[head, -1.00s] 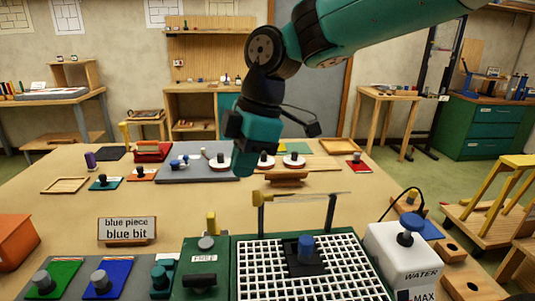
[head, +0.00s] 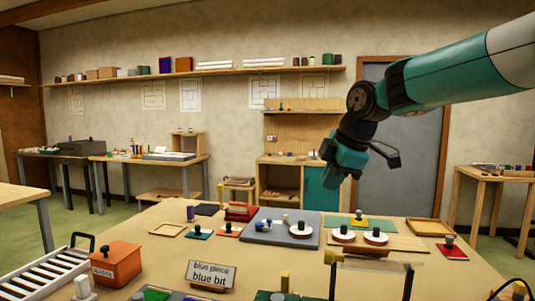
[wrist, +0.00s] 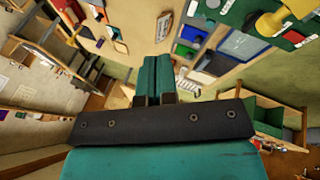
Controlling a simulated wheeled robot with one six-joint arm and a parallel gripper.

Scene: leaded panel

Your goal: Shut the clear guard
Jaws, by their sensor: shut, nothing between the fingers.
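The clear guard (head: 372,264) stands raised at the bottom of the head view, a thin see-through pane between two uprights with a yellow piece at its left top corner. Its lower part is cut off by the picture edge. My gripper (head: 331,184) is shut and empty, hanging in the air above and a little left of the guard in the picture, clearly apart from it. The wrist view shows the closed teal fingers (wrist: 156,75) with nothing between them. I cannot make out the guard surely in the wrist view.
A sign reading "blue piece, blue bit" (head: 211,274) and an orange box (head: 116,264) stand left of the guard. Behind it are a grey board (head: 282,230), white discs with knobs (head: 376,237) and a red pad (head: 452,249). The air around my gripper is free.

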